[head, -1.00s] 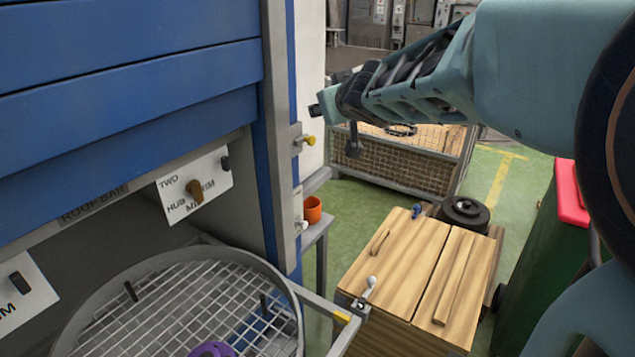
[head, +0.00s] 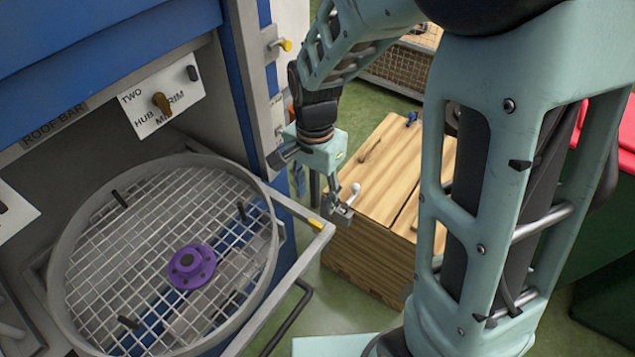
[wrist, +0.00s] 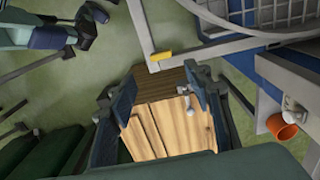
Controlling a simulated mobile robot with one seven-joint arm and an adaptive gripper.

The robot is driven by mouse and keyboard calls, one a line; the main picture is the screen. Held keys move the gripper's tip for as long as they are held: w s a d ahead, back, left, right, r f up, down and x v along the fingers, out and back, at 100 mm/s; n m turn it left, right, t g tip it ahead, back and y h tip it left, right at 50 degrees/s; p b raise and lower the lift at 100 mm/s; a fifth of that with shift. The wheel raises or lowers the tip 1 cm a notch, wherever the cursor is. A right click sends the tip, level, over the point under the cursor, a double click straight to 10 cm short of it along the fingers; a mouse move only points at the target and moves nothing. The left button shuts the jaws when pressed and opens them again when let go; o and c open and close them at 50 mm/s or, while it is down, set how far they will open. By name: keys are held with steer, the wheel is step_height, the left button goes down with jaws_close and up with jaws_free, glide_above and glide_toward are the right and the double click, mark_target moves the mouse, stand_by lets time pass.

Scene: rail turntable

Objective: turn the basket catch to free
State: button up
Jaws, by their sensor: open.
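The rail frame of the round wire basket (head: 262,235) ends in a corner with a yellow mark (head: 317,224). Just beyond that corner is a small metal lever with a white ball end (head: 355,188), likely the catch. It also shows in the wrist view (wrist: 184,90). My gripper (head: 310,183) is open and points down beside the corner. In the wrist view its fingers (wrist: 160,92) are spread, and the lever appears between them, close to the right finger. I see no clear contact. The lever's mount is partly hidden by a finger.
A wooden box (head: 385,165) stands below and behind my gripper. An orange cup (wrist: 282,127) shows in the wrist view. Green floor lies around the box.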

mark_target(315, 223)
step_height(315, 223, down, 10)
steer(key=shift+f, duration=0.1)
stand_by(0.4)
steer(key=shift+c, duration=0.2)
steer(key=c, duration=1.1)
